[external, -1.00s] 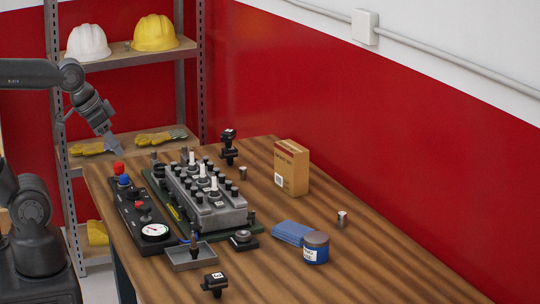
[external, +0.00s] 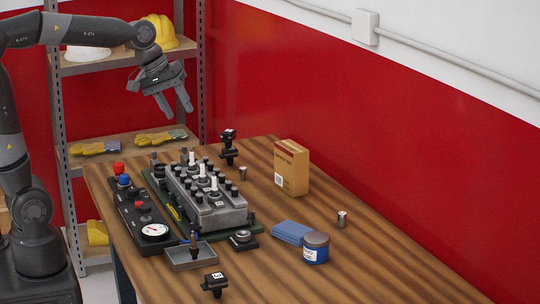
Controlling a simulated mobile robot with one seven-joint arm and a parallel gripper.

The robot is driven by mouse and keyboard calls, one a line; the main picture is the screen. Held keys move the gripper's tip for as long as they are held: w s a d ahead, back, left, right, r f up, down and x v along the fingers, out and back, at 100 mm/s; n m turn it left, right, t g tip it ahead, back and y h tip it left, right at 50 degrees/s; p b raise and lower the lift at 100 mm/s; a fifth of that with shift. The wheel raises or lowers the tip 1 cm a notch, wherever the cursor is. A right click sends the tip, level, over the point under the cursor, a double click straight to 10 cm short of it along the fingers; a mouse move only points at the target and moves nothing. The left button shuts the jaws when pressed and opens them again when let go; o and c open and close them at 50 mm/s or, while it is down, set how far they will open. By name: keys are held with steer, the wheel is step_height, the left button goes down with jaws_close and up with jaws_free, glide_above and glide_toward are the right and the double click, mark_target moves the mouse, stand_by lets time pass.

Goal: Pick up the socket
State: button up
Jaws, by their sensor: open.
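Small silver metal cylinders that look like sockets stand on the wooden table. One socket-like cylinder (external: 342,219) stands alone at the right, and another (external: 242,173) stands just behind the engine block. I cannot tell for sure which is the task's socket. My gripper (external: 177,112) is open and empty, fingers pointing down. In the picture it is above the far left part of the table, in front of the shelf, well away from both cylinders.
The engine block (external: 208,208) with several black coils stands mid-table, beside a gauge panel (external: 140,217). The table's right front is clear.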

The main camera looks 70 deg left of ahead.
steer(key=w+a+f+n+h, duration=0.1)
steer(key=w+a+f+n, duration=0.3)
steer(key=w, duration=0.5)
steer(key=w+a+f+n, duration=0.3)
steer(key=w+a+n, duration=0.2)
steer(key=w, duration=0.4)
steer(key=w+a+f+n+h, duration=0.1)
steer(key=w+a+f+n, duration=0.2)
steer(key=w+a+n, duration=0.35)
steer(key=w+a+f+n, duration=0.4)
steer(key=w+a+f, duration=0.2)
steer(key=w+f, duration=0.35)
steer(key=x, duration=1)
steer(key=shift+s+d+f, duration=0.2)
steer(key=shift+d+f, duration=0.2)
steer(key=shift+d, duration=0.1)
steer(key=shift+c, duration=0.2)
jaws_close()
steer(key=shift+r, duration=0.1)
